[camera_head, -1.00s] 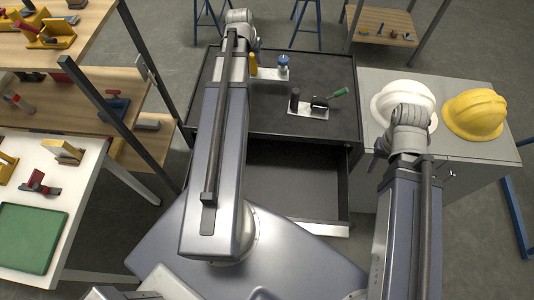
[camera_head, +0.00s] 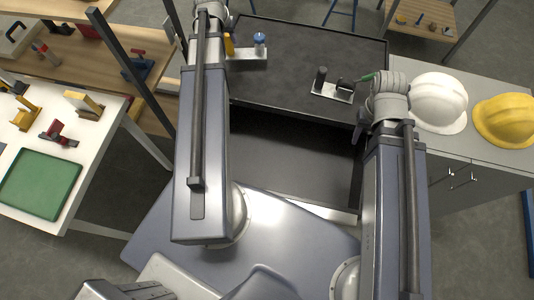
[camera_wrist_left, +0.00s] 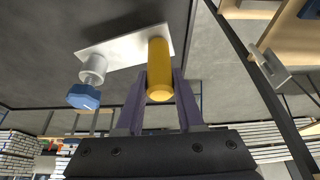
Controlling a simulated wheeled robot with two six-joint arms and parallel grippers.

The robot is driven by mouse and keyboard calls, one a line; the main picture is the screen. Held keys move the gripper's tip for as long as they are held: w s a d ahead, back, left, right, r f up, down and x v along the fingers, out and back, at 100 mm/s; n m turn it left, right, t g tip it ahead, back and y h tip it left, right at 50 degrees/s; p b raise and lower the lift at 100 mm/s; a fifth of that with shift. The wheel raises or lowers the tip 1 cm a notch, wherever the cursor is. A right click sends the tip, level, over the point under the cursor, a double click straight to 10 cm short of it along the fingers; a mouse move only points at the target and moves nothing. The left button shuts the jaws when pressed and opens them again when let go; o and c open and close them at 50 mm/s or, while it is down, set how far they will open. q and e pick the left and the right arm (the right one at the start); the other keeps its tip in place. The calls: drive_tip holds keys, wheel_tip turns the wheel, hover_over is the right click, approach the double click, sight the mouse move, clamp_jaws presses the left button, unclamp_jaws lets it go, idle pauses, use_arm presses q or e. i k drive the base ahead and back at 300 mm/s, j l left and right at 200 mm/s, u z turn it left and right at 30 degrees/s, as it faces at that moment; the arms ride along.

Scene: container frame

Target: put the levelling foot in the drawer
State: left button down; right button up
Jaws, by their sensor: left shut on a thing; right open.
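The levelling foot (camera_head: 247,54) is a pale metal plate with an upright yellow grip and a blue knob. My left gripper (camera_wrist_left: 160,88) is shut on its yellow grip. In the left wrist view the plate (camera_wrist_left: 118,50) and the blue knob (camera_wrist_left: 83,96) extend to the left of the fingers. The foot is by the left side of the black cart top; its exact height is unclear. The drawer (camera_head: 290,165) below the cart top is pulled open, and its visible floor is bare. My right gripper (camera_head: 358,146) is open, mostly hidden behind its own wrist, near the drawer's right side.
A metal plate (camera_head: 331,92) with a black post and a green-handled clamp stands on the cart top (camera_head: 300,50). White (camera_head: 438,100) and yellow (camera_head: 508,118) helmets sit on the grey cabinet at right. A white table with a green tray (camera_head: 40,183) is at left.

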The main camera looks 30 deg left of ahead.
sight(248, 159)
drive_tip(key=u, duration=1.15)
drive_tip(key=k+l, duration=0.45)
drive_tip(key=k, duration=0.15)
drive_tip(key=i+j, duration=0.1)
drive_tip(key=i, duration=0.05)
